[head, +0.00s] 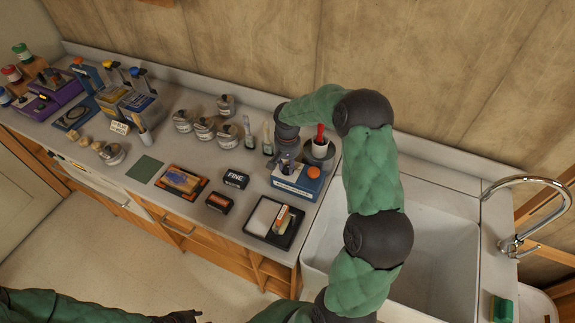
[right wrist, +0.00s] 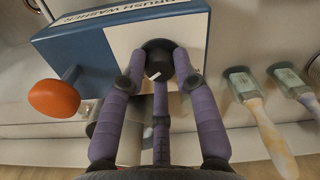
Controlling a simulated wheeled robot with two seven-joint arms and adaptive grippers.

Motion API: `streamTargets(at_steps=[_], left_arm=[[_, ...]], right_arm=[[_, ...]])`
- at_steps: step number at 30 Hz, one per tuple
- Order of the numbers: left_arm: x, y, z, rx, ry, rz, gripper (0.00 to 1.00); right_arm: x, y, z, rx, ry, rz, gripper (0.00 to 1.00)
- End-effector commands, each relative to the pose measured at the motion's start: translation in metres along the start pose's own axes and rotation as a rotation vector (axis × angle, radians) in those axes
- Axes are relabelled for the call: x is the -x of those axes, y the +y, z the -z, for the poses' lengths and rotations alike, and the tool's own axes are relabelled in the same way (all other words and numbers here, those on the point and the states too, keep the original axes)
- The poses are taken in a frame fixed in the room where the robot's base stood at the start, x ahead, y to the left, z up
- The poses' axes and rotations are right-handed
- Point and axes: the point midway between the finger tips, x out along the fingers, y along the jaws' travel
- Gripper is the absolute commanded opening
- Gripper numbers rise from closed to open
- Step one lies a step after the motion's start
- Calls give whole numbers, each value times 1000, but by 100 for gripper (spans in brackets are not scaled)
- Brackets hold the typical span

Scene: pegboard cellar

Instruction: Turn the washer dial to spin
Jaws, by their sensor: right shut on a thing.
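The brush washer is a blue and white box (head: 296,184) on the counter left of the sink. It also shows in the right wrist view (right wrist: 85,52), with part of its name readable. Its dark round dial (right wrist: 157,47) sits on the white panel and has a short white pointer mark. My right gripper (right wrist: 158,68) is shut on the dial, its purple fingers around it. In the head view my right gripper (head: 286,160) reaches down onto the washer. The dial's position words are mostly hidden by the fingers. My left gripper (head: 182,317) is at the bottom edge, its jaws unclear.
An orange knob (right wrist: 54,98) sticks out beside the dial. A black tray (head: 254,231) is in front of the washer, and a white sink (head: 440,250) is to the right. Jars and boxes crowd the counter to the left.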

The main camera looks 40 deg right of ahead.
Motion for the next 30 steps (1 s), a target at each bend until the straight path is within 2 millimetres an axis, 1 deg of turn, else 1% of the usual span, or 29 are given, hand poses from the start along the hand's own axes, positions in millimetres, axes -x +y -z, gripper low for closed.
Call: streamTargets(at_steps=[5, 6, 8, 17, 20, 23, 25, 30], left_arm=[[0, 0, 0, 0, 0, 0, 40], [0, 0, 0, 0, 0, 0, 40], [0, 0, 0, 0, 0, 0, 40], [0, 0, 0, 0, 0, 0, 40], [0, 0, 0, 0, 0, 0, 40], [0, 0, 0, 0, 0, 0, 40], [0, 0, 0, 0, 0, 0, 40], [0, 0, 0, 0, 0, 0, 40]], right_arm=[[-2, 0, -1, 0, -3, 0, 0], [-2, 0, -1, 0, -3, 0, 38], [-1, 0, -1, 0, -3, 0, 53], [0, 0, 0, 1, -1, 0, 53], [3, 0, 0, 1, 0, 0, 53], [14, 0, 1, 0, 2, 1, 53], [24, 0, 1, 1, 2, 1, 53], [59, 0, 1, 1, 3, 1, 53]])
